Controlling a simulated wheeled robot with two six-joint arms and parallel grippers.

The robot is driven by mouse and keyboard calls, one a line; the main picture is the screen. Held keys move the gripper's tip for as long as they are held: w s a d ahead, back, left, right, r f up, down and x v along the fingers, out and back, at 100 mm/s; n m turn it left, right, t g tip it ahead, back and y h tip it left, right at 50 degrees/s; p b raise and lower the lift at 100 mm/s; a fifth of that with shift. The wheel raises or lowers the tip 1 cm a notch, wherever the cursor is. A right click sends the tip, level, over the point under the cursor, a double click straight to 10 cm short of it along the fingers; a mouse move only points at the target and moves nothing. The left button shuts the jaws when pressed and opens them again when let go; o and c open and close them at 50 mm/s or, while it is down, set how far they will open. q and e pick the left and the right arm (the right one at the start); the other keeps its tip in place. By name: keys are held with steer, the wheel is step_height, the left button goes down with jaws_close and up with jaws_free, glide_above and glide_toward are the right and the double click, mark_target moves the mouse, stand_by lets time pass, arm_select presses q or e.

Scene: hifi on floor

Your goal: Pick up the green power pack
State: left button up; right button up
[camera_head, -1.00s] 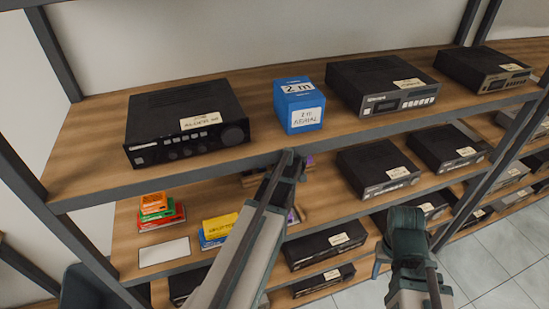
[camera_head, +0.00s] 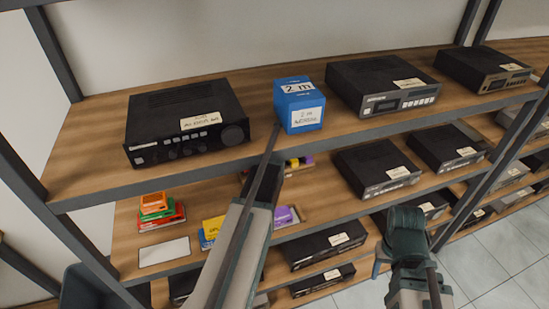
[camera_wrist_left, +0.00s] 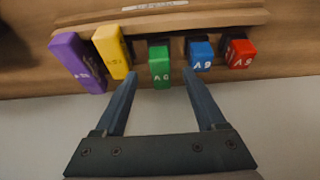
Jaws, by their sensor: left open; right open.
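The green power pack (camera_wrist_left: 159,68) stands in a wooden rack (camera_wrist_left: 200,18) in the left wrist view, between a yellow pack (camera_wrist_left: 112,52) and a blue pack (camera_wrist_left: 201,55). My left gripper (camera_wrist_left: 159,84) is open and empty, with one finger to each side of the green pack's near end; whether they touch it I cannot tell. In the head view my left arm hides the green pack and most of the left gripper. The rack's yellow and purple packs show beside that arm. My right gripper (camera_head: 405,232) hangs apart at the lower right, open.
A purple pack (camera_wrist_left: 77,62) and a red pack (camera_wrist_left: 240,54) stand at the row's ends. The upper shelf (camera_head: 90,150) lies above my left gripper, with a black amplifier (camera_head: 187,120) and a blue box (camera_head: 299,104). Small coloured boxes (camera_head: 160,212) are stacked on the shelf below.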

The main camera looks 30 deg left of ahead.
arm_select(q)
steer(key=b+x, duration=0.4)
steer(key=x, duration=0.1)
steer(key=shift+w+a+f+b, duration=0.15)
steer(key=shift+w+a+b, duration=0.15)
steer(key=shift+a+b, duration=0.1)
jaws_close()
